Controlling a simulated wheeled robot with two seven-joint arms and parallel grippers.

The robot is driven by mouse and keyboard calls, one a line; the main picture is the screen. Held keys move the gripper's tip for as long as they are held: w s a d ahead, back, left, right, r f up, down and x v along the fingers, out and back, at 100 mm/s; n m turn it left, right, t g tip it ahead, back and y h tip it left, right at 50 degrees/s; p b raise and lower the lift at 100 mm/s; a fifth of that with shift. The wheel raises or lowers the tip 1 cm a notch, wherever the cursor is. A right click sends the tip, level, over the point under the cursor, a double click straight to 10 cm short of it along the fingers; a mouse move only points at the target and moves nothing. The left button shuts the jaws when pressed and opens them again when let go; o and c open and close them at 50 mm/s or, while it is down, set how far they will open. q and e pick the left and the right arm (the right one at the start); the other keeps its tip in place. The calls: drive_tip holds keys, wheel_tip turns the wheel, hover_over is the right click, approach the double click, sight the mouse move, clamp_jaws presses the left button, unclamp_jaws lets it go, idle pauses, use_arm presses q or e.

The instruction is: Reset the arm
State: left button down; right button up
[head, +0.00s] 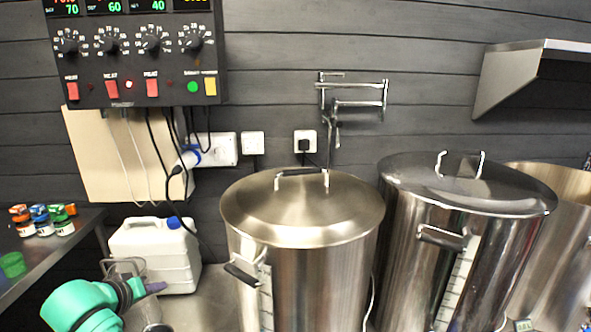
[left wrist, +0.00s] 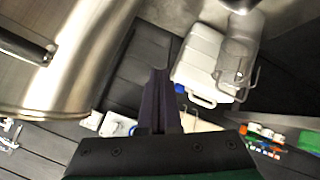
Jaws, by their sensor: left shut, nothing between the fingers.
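My left arm comes in green at the lower left of the head view, and its left gripper (head: 153,287) has dark fingers pointing right, in front of the white jerrycan (head: 150,250). In the left wrist view the fingers (left wrist: 161,82) are together with nothing between them. The jerrycan shows there to the right of the fingers (left wrist: 202,62). My right gripper is not in view.
A lidded steel kettle (head: 300,215) stands right of the jerrycan, with a second lidded kettle (head: 470,190) beside it. A control box (head: 135,55) hangs on the wall. Small jars (head: 40,222) stand on a shelf at left. A clear jug (head: 135,285) is partly behind my arm.

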use_arm(q)
drive_tip(key=s+d+f+m+g, duration=0.4)
drive_tip(key=s+f, duration=0.4)
drive_tip(key=s, duration=0.4)
drive_tip(key=s+d+f+m+g, duration=0.35)
drive_tip(key=s+d+f, duration=0.35)
drive_tip(key=s, duration=0.5)
wheel_tip(320, 180, down, 24)
drive_tip(key=s+a, duration=0.2)
drive_tip(key=s+a+f+m+g, duration=0.1)
drive_tip(key=s+a+f+g, duration=0.1)
drive_tip(key=s+f, duration=1.3)
drive_tip(key=shift+s+a+y, duration=0.2)
drive_tip(key=shift+s+y, duration=0.1)
drive_tip(key=shift+s, duration=0.75)
drive_tip(key=shift+a, duration=0.1)
